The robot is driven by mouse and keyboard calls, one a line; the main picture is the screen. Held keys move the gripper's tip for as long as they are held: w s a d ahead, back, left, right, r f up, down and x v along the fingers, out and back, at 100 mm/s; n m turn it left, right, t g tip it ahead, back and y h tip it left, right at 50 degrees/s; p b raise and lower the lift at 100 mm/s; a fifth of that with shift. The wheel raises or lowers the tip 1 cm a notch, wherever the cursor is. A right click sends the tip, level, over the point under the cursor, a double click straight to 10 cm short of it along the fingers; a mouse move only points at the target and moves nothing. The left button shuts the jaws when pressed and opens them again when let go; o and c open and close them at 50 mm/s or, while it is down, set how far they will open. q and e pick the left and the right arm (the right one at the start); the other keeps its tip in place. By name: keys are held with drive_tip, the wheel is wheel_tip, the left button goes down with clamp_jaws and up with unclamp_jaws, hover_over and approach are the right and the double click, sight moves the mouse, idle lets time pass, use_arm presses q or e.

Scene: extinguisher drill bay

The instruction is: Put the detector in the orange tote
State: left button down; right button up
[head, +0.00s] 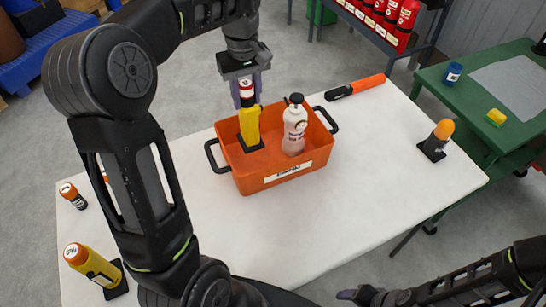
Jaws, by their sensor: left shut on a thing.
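The orange tote (285,177) stands on the white table, with a black handle at each end. My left gripper (247,91) reaches down from above and is shut on the upper part of a yellow upright thing, which I take to be the detector (250,127). It has a red and white top and a black foot. The detector is within the tote's left half; I cannot tell whether its foot touches the floor. A pale bottle (294,126) with a black top stands in the tote's right half. My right gripper (347,294) is low at the bottom edge, its opening unclear.
On the white table (350,200) are a yellow orange-capped cylinder (92,266), a small orange-topped item (72,196), an orange-and-black torch-like item (356,86) and an orange-topped item (438,138). The table right of the tote is mostly clear. A green table (510,125) stands at right.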

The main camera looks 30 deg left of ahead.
sight(249, 125)
use_arm(q)
drive_tip(key=shift+f+p, duration=0.35)
drive_tip(key=shift+f, duration=2.7)
drive_tip(key=shift+f+p, duration=0.3)
drive_tip(key=shift+f, duration=1.55)
drive_tip(key=shift+f, duration=0.15)
drive_tip(key=c, duration=0.9)
unclamp_jaws()
